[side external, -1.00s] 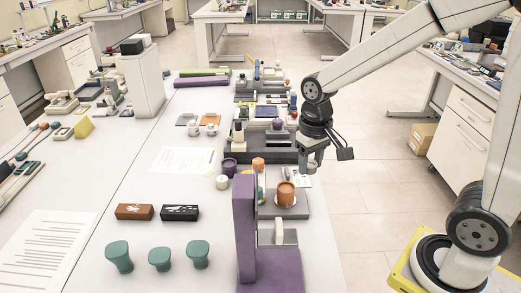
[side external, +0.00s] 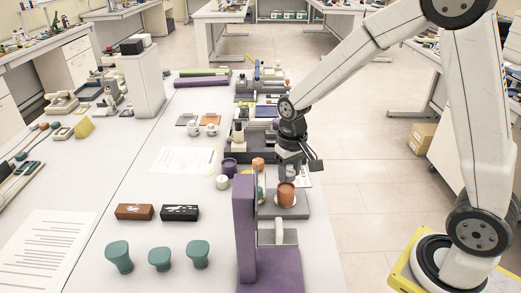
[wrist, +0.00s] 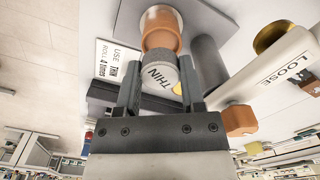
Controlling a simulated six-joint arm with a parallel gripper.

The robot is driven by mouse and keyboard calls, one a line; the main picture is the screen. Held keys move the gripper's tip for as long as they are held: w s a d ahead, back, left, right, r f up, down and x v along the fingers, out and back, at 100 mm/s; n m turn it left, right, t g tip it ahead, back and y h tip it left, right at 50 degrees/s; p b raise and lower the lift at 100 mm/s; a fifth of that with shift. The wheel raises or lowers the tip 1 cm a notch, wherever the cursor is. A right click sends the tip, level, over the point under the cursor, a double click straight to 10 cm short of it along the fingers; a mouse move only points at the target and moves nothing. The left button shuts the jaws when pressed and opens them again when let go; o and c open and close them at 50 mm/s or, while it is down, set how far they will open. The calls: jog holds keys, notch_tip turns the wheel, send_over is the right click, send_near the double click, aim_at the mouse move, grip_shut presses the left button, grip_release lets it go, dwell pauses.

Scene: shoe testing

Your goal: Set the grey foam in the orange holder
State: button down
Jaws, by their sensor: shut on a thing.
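The orange holder (side external: 286,195) is a round cup on a grey plate beside the purple upright. It also shows in the wrist view (wrist: 160,40), just beyond my fingertips. The grey foam (wrist: 164,76) is a short grey cylinder marked "THIN", between my two fingers. My gripper (wrist: 160,78) is shut on it, and it sits very close to the holder's rim in that view. In the side view my gripper (side external: 289,170) is right above the holder. The foam is hard to make out there, and I cannot tell whether it touches the holder.
The purple stand (side external: 245,230) rises close to the left of the holder. A purple cup (side external: 229,165) and a white cup (side external: 222,182) stand to the left. In the wrist view, a sign reading "LOOSE" (wrist: 285,70) and an orange knob (wrist: 239,120) are on the right.

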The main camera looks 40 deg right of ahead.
aim_at(287, 190)
jog(key=shift+w+f, duration=0.25)
jog(key=shift+f, duration=1.6)
